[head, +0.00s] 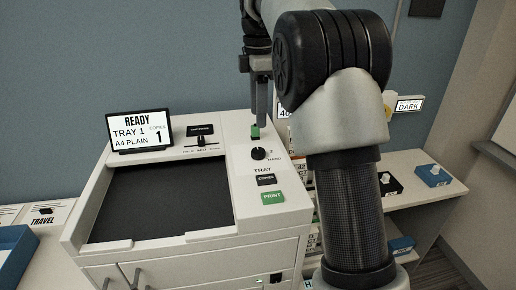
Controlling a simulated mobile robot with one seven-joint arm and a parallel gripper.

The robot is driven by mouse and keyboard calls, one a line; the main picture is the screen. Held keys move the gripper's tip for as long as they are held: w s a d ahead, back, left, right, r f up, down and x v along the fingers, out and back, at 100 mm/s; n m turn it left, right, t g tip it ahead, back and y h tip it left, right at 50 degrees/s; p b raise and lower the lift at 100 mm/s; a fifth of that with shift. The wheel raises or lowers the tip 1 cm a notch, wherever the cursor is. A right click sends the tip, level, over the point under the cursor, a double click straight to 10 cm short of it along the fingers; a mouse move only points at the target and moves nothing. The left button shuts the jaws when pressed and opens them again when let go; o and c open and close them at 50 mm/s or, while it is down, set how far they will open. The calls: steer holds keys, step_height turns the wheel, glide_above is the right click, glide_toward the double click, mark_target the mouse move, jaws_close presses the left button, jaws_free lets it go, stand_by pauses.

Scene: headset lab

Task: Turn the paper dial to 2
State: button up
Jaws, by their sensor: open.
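The paper dial is a small black knob (259,154) on the white right-hand panel of the copier (240,185), above the word TRAY. Small markings lie to its right, with a 2 and what looks like HAND; its pointer is too small to read surely. The display (139,130) reads READY, TRAY 1, A4 PLAIN, COPIES 1. My gripper (256,131) points down just behind and above the dial, apart from it as far as I can see. Its fingers overlap in this view, a green tip showing at the bottom. It is open, with nothing seen in it.
Below the dial are a black button (266,180) and a green PRINT button (273,197). A slider (201,137) sits left of the dial. My arm hides much of the right side. A shelf (425,193) with small boxes stands at right. A blue tray (14,252) lies at left.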

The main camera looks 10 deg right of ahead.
mark_target(258, 150)
step_height(258, 150, down, 11)
steer(key=shift+f+b, duration=0.1)
steer(key=shift+b, duration=0.45)
steer(key=c, duration=1)
steer(key=shift+c, duration=0.2)
steer(key=shift+m+p, duration=0.3)
steer(key=shift+m, duration=0.1)
steer(key=shift+m+p, duration=0.45)
steer(key=shift+m, duration=0.15)
steer(key=m+p, duration=0.1)
steer(key=m, duration=0.2)
steer(key=shift+r+p, duration=0.2)
steer(key=shift+p, duration=0.2)
steer(key=m+p, duration=0.2)
steer(key=m, duration=0.4)
steer(key=shift+f+m, duration=0.15)
steer(key=shift+m, duration=0.15)
